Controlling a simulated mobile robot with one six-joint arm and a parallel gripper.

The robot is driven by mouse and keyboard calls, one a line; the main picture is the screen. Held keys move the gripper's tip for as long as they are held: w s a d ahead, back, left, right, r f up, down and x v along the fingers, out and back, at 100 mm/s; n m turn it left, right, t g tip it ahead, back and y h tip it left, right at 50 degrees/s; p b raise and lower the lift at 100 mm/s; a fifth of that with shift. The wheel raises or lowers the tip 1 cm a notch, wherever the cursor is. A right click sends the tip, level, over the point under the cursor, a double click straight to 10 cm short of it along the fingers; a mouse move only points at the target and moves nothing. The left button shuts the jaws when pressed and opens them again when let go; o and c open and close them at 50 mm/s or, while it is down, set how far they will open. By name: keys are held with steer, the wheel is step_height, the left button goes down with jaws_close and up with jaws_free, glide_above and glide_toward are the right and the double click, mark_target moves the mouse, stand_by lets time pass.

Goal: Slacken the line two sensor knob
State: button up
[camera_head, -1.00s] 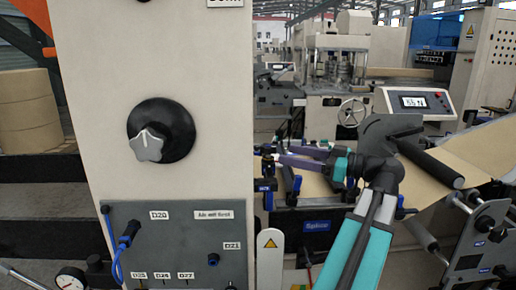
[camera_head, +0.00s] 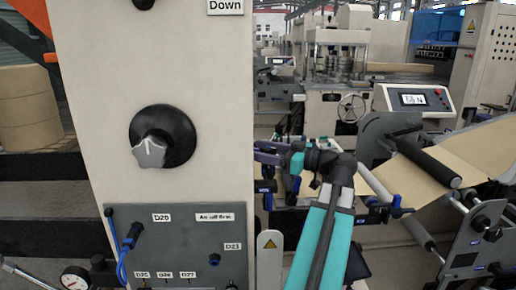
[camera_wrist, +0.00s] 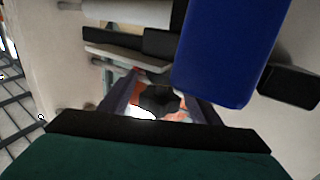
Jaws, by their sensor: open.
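A dark, star-shaped knob (camera_wrist: 158,101) shows in the wrist view between the two fingers of my gripper (camera_wrist: 160,104). I see no label on it, so I cannot tell whether it is the line two sensor knob. The fingers are open and spread to either side of the knob; contact is not visible. In the head view my gripper (camera_head: 262,152) points left at the right edge of the pale cabinet, where its fingertips are partly hidden. The dark knob cannot be made out in the head view.
The pale cabinet (camera_head: 215,110) carries a large grey star knob (camera_head: 150,152) on a black disc, and a grey panel (camera_head: 180,235) below. A blue block (camera_wrist: 222,50) stands close above the fingers. A brown web (camera_head: 450,165) and rollers lie to the right.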

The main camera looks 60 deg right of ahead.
steer(key=shift+w, duration=0.3)
steer(key=c, duration=1.1)
steer(key=shift+o, duration=0.2)
steer(key=shift+a+f+n+y+b, duration=0.1)
steer(key=shift+n+y+b, duration=0.5)
steer(key=shift+y+b, duration=0.4)
steer(key=shift+s+a+n+g+y+b, duration=0.15)
steer(key=shift+n+g+y+b, duration=0.1)
steer(key=shift+n+y+b, duration=0.3)
steer(key=shift+w+a+n+g+y+b, duration=0.15)
steer(key=shift+n+g+y+b, duration=0.2)
steer(key=shift+y, duration=0.3)
steer(key=shift+s+a+n+g+y+b, duration=0.2)
steer(key=shift+n+y+b, duration=0.2)
steer(key=shift+y+b, duration=0.2)
steer(key=shift+y, duration=0.3)
steer(key=shift+s+a+f+n+g+y+b, duration=0.1)
steer(key=shift+a+n+g+y+b, duration=0.15)
steer(key=shift+n+g+y+b, duration=0.6)
